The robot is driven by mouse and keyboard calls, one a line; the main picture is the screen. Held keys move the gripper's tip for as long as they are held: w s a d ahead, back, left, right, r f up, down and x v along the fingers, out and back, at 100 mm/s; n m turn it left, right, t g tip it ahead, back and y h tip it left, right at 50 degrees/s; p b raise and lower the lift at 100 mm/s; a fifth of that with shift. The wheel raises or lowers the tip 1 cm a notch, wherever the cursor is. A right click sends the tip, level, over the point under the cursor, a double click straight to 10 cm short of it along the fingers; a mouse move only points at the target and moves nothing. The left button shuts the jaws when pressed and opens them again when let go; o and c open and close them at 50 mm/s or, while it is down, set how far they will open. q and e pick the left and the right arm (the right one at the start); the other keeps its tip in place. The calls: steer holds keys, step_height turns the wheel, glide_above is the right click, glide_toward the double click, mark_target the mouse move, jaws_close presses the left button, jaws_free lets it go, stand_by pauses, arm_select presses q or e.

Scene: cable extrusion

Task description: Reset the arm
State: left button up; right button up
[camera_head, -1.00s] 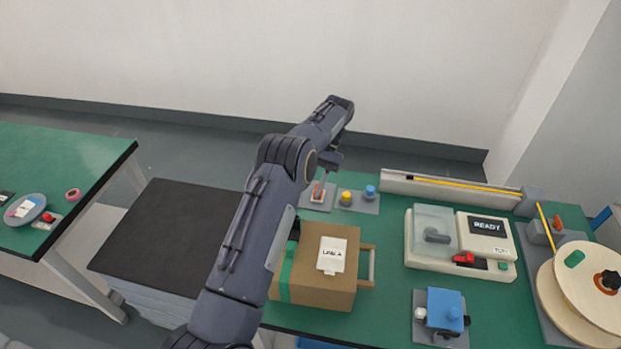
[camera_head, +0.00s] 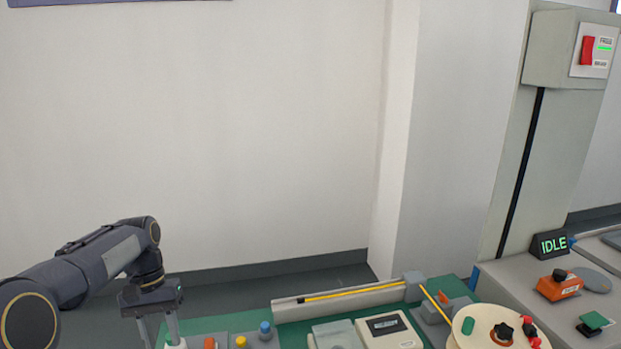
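My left arm comes in from the left, and its dark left gripper (camera_head: 160,335) hangs fingers-down over the table's left end. Two grey fingers show with a gap between them, so it looks open; its tips are near the lower picture edge. A white piece beside an orange part (camera_head: 209,343) is close to the right-hand finger; I cannot tell if they touch. My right gripper is not in view.
The green table (camera_head: 210,323) carries yellow (camera_head: 241,342) and blue (camera_head: 265,327) knobs, a rail with a yellow cable (camera_head: 355,292), a white machine (camera_head: 390,330) and a cream reel (camera_head: 490,330). A grey machine with an IDLE sign (camera_head: 550,244) stands right.

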arm_select(q)
steer(key=s+d+t+h+b, duration=0.1)
steer(key=s+d+t, duration=0.3)
steer(key=s, duration=0.8)
steer(key=s+d+f+t+h+b, duration=0.1)
steer(key=s+d+t, duration=0.4)
steer(key=s, duration=0.7)
steer(key=shift+d+f, duration=0.25)
steer(key=shift+d, duration=0.05)
